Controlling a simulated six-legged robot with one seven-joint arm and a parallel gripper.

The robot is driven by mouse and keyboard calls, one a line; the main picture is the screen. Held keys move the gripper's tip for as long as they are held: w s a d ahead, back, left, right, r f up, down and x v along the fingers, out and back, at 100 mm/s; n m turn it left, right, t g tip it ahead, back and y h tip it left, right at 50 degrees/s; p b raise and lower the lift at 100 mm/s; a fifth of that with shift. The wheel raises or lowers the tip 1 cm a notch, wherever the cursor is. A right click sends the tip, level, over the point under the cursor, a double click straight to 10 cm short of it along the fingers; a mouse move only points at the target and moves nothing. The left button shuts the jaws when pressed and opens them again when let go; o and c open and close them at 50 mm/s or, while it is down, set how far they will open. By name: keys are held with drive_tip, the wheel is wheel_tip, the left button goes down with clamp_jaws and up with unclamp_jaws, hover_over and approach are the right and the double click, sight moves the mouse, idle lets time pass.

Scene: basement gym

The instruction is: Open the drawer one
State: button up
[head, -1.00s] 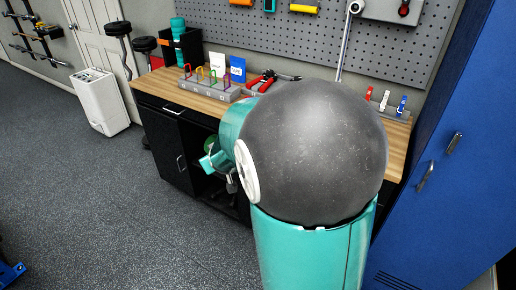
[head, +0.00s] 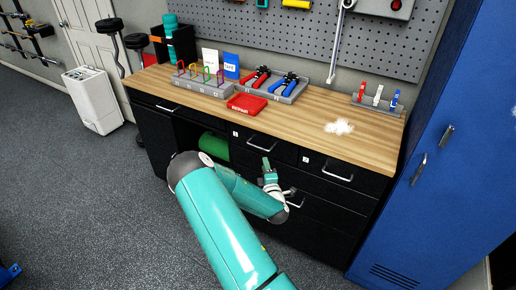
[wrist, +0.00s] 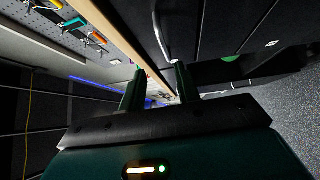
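Drawer one (head: 240,146) is a black drawer under the wooden worktop, marked with a small white "1" label. Its silver bar handle (head: 262,147) is on the front, and the drawer looks closed. My gripper (head: 267,165) is just in front of and below this handle in the head view. In the wrist view my gripper (wrist: 160,85) has its two fingers apart with nothing held between them. A silver handle (wrist: 160,38) appears just beyond the fingertips, apart from them as far as I can tell.
Drawer two (head: 318,168) is to the right with its own handle. The worktop (head: 310,118) holds a red case (head: 247,103), pliers, a padlock stand and a white powdery patch (head: 339,127). A blue locker (head: 430,150) stands at the right. Open floor lies to the left.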

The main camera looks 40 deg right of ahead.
sight(258, 147)
drive_tip(key=w+d+n, duration=0.1)
drive_tip(key=w+d, duration=0.1)
drive_tip(key=w, duration=0.1)
drive_tip(key=w+d+n+t+y, duration=0.1)
drive_tip(key=w, duration=0.3)
drive_tip(key=w+d+n, duration=0.1)
drive_tip(key=w+d, duration=0.1)
drive_tip(key=w, duration=0.2)
drive_tip(key=shift+d+t, duration=0.3)
clamp_jaws()
